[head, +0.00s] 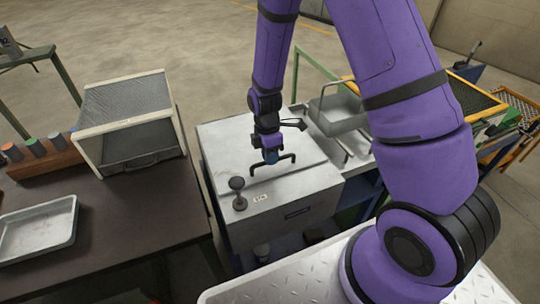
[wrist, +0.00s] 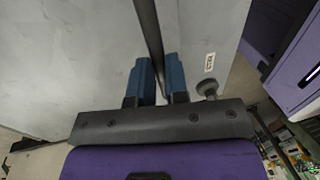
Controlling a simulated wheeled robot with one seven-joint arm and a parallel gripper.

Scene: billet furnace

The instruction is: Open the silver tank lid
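The silver tank (head: 285,215) is a grey metal box in the middle of the head view. Its flat lid (head: 225,140) lies on top and looks closed. A dark bar handle (head: 286,160) stands on the lid. My gripper (head: 270,157) reaches down to this handle from above. In the wrist view the handle (wrist: 148,25) runs down between the two blue fingers of my gripper (wrist: 161,75), which sit close on both sides of it. The fingers look shut on the handle. The finger pads' contact faces are hidden.
A dark round knob (head: 237,184) and a small label stand at the tank's front edge. A dark table (head: 100,220) at left holds a metal tray (head: 40,232) and a mesh-topped box (head: 130,115). A wire-handled metal basket (head: 338,112) is close behind right.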

